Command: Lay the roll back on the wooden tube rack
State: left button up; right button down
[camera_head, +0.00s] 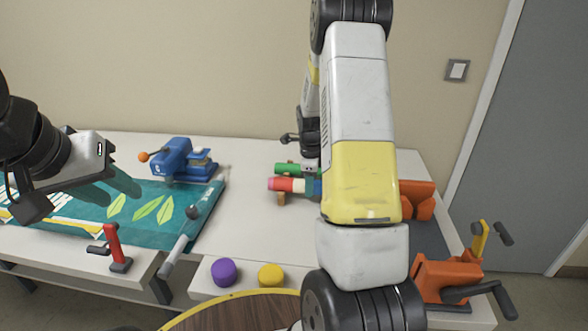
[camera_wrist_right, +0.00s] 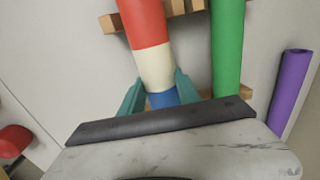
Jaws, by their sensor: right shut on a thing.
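The striped roll (camera_head: 287,185), pink, red, white and blue, is at the back of the table, partly hidden by my right arm. In the right wrist view the roll (camera_wrist_right: 152,55) lies between the teal fingers of my right gripper (camera_wrist_right: 157,88), shut on its cream and blue part. The wooden tube rack (camera_head: 282,198) is under the roll, and its notched bar also shows in the wrist view (camera_wrist_right: 189,8). I cannot tell if the roll touches it. The green roll (camera_wrist_right: 227,50) lies beside it. My left gripper (camera_head: 122,197) is open and empty above the teal mat.
A purple tube (camera_wrist_right: 290,88) lies right of the green roll in the wrist view. An orange clamp-like tool (camera_head: 445,280) is at right. Purple (camera_head: 223,271) and yellow (camera_head: 271,275) knobs are at the front.

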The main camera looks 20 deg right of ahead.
jog(key=shift+f, duration=0.25)
jog(key=c, duration=0.8)
grip_release()
